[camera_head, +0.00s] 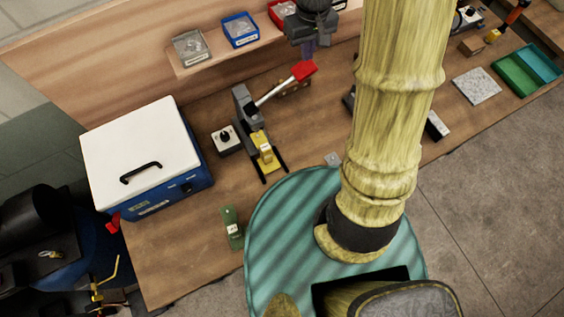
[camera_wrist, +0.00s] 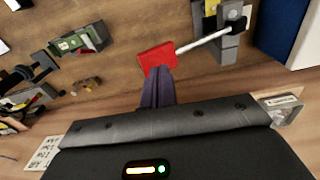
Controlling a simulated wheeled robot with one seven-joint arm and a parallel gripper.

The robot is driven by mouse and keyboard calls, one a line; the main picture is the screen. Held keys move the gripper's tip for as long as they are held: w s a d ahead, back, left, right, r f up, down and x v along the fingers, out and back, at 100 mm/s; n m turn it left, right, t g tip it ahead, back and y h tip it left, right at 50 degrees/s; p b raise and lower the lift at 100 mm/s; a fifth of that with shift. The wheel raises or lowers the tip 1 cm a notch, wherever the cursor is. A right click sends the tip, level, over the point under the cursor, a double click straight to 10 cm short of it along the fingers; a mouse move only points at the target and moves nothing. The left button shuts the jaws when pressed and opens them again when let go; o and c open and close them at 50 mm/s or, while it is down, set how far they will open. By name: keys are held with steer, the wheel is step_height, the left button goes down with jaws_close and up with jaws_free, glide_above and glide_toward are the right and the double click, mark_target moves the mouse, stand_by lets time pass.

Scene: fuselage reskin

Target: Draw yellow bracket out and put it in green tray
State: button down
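The yellow bracket (camera_head: 266,160) sits at the foot of the grey lever press (camera_head: 244,104), between its two dark rails. The press's lever slants up to a red handle (camera_head: 304,70), which also shows in the wrist view (camera_wrist: 156,57). My gripper (camera_head: 308,52) is over the back of the bench, close to the red handle. In the wrist view its purple fingers (camera_wrist: 157,75) look shut together, their tips overlapping the handle's edge; contact cannot be told. The green tray (camera_head: 514,76) lies at the far right of the bench.
A blue box with a white lid (camera_head: 140,150) stands left of the press. A small black-knobbed block (camera_head: 226,139) is beside the press. A green fixture (camera_head: 232,228) lies near the front edge. A grey speckled plate (camera_head: 476,86) lies near the tray. Small bins line the back shelf.

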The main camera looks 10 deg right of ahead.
steer(key=s+f+m+t+b, duration=0.2)
steer(key=s+f+b, duration=0.5)
steer(key=s, duration=0.5)
steer(key=shift+s+f+m, duration=0.35)
steer(key=shift+f+m, duration=0.2)
steer(key=shift+m, duration=0.05)
